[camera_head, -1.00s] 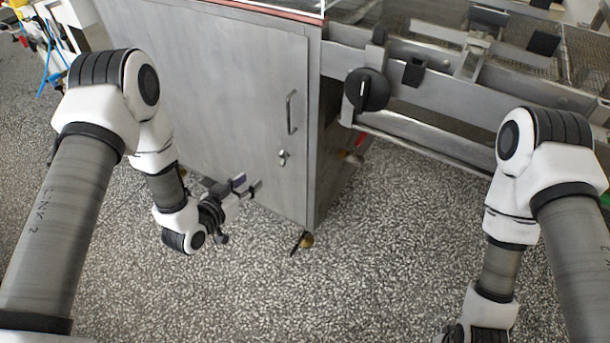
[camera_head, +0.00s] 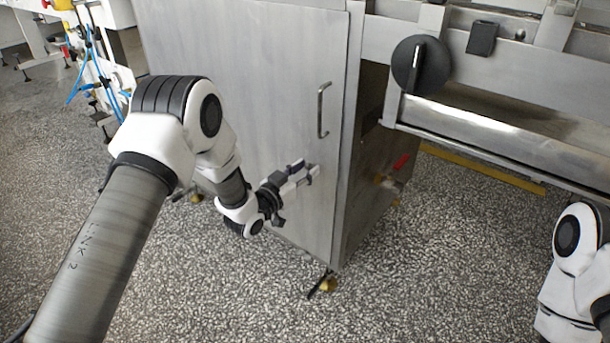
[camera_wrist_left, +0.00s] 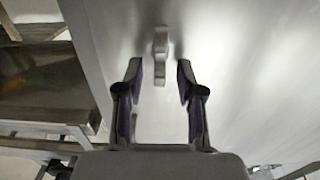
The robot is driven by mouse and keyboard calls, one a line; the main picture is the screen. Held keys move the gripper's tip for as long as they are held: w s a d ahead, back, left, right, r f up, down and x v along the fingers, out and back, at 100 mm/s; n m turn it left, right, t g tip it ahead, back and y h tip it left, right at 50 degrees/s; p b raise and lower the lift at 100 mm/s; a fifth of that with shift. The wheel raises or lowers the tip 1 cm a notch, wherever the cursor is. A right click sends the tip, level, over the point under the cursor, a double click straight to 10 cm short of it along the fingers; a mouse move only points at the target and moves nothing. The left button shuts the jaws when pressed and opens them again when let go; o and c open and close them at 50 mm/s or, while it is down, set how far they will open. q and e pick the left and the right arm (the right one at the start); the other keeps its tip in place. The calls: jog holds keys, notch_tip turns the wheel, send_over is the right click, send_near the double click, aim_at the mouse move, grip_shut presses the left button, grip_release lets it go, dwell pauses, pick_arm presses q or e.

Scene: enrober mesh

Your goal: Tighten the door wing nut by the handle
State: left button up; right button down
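The wing nut (camera_wrist_left: 161,55) is a small pale metal piece on the door, seen in the left wrist view just ahead of and between my fingertips. My left gripper (camera_wrist_left: 158,75) is open around empty space, with one dark finger on each side. I cannot tell whether the wing nut's near end is within the fingertips. In the head view my left gripper (camera_head: 306,172) is at the grey cabinet door (camera_head: 240,90), below the bar handle (camera_head: 323,110), and hides the wing nut. My right gripper is out of view; only part of that arm shows at the lower right.
A machine frame with a round black knob (camera_head: 420,65) stands right of the cabinet. A cabinet foot (camera_head: 327,284) rests on the speckled floor, which is clear in front.

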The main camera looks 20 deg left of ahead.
pick_arm(q)
grip_shut()
jog(key=shift+d+m, duration=0.1)
jog(key=shift+m, duration=0.2)
jog(key=shift+d+m+p, duration=0.1)
jog(key=shift+m+p, duration=0.45)
jog(key=shift+m, duration=0.35)
jog(key=m+p, duration=0.1)
jog(key=m, duration=0.4)
jog(key=f+m+p, duration=0.1)
jog(key=m, duration=0.4)
jog(key=d+m+p, duration=0.1)
jog(key=m, duration=0.4)
jog(key=shift+s+f+p, duration=0.25)
jog(key=shift+f+p, duration=0.05)
jog(key=shift+m, duration=0.4)
